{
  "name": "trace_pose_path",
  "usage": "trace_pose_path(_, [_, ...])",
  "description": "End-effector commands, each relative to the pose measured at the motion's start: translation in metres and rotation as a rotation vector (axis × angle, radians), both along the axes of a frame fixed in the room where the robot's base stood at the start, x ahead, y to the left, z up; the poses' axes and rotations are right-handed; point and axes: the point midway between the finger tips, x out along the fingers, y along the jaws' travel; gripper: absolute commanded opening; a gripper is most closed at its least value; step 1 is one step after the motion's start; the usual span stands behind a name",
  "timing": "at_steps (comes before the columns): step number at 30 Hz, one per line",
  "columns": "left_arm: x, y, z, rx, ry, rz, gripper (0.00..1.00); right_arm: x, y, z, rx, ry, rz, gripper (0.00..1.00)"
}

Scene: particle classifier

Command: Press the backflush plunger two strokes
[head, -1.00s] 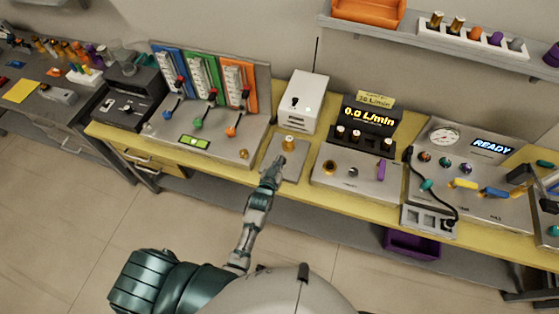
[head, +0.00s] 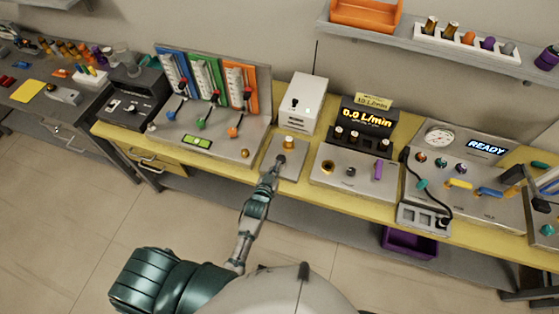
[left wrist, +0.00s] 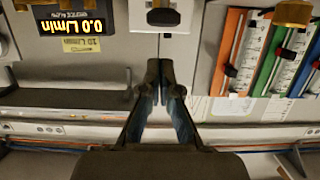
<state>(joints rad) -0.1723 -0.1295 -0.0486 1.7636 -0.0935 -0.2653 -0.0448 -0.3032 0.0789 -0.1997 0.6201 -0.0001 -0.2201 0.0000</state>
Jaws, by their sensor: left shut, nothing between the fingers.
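A short brass knob (head: 289,142), which looks like the backflush plunger, stands upright on a small grey plate (head: 291,168) in front of a white box. My left gripper (head: 280,160) is shut and empty, with its tips over the plate on the near side of the knob. I cannot tell whether they touch it. In the left wrist view the closed fingers (left wrist: 165,80) point toward the back of the bench, and the picture is upside down. A dark knob (left wrist: 163,16) shows near its top edge, but I cannot tell which part it is. My right gripper is not in view.
The white box (head: 304,100) stands just behind the plate. A panel with blue, green and orange flow tubes (head: 210,85) is at left. A unit reading 0.0 L/min (head: 370,118) is at right, then a READY console (head: 487,147). The yellow bench edge (head: 330,196) runs in front.

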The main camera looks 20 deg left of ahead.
Motion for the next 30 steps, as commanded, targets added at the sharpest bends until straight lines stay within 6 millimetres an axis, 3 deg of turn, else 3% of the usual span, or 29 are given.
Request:
trace_pose_path(3, [-0.024, 0.001, 0.004, 0.000, 0.000, 0.001, 0.00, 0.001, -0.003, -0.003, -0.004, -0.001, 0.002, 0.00])
trace_pose_path(9, [-0.046, 0.003, 0.012, -0.001, -0.003, 0.000, 0.00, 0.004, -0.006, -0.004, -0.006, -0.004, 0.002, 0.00])
trace_pose_path(30, [-0.051, 0.002, 0.014, 0.000, -0.005, 0.001, 0.00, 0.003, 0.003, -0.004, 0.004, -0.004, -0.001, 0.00])
